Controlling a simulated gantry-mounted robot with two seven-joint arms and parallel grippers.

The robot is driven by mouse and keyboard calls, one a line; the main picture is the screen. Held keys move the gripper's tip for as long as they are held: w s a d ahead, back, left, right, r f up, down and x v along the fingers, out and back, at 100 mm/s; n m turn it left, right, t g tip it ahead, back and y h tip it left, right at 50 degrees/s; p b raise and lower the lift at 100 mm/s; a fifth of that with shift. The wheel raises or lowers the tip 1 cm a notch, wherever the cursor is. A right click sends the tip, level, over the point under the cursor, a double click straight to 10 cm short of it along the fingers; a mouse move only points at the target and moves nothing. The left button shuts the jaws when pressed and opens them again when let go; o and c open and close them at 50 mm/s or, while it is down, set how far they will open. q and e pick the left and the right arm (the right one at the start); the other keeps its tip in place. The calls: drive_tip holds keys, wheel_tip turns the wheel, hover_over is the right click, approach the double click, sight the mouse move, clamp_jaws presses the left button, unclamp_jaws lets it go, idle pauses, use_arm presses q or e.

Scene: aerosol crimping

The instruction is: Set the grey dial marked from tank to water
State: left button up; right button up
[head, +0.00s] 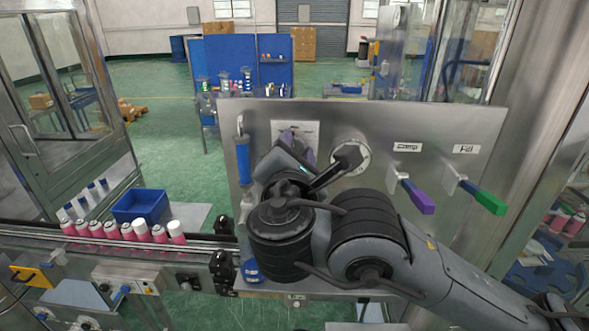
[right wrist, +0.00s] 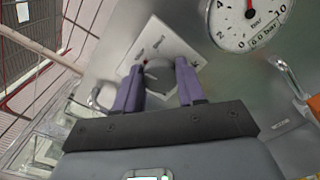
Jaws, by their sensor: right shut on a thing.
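The grey dial (right wrist: 158,74) sits on a white square plate (right wrist: 178,50) on the metal panel, seen tilted in the right wrist view. A small red mark shows at its edge; the plate's lettering is too small to read surely. My right gripper (right wrist: 160,72) has its two purple fingers on either side of the dial, shut on it. In the head view the plate (head: 285,127) shows behind my right gripper (head: 295,145), whose wrist hides the dial. My left gripper is not in view.
Right of the dial is a round pressure gauge (head: 350,155). Farther right are a purple-handled lever (head: 418,198) and a green-handled lever (head: 485,198). A blue-handled part (head: 243,160) hangs left of the plate. Pink cans (head: 112,229) and a blue bin (head: 141,205) stand left.

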drive_tip(key=shift+m+b, duration=0.9)
drive_tip(key=shift+b, duration=0.05)
drive_tip(key=o, duration=1.1)
drive_tip(key=shift+c, duration=0.2)
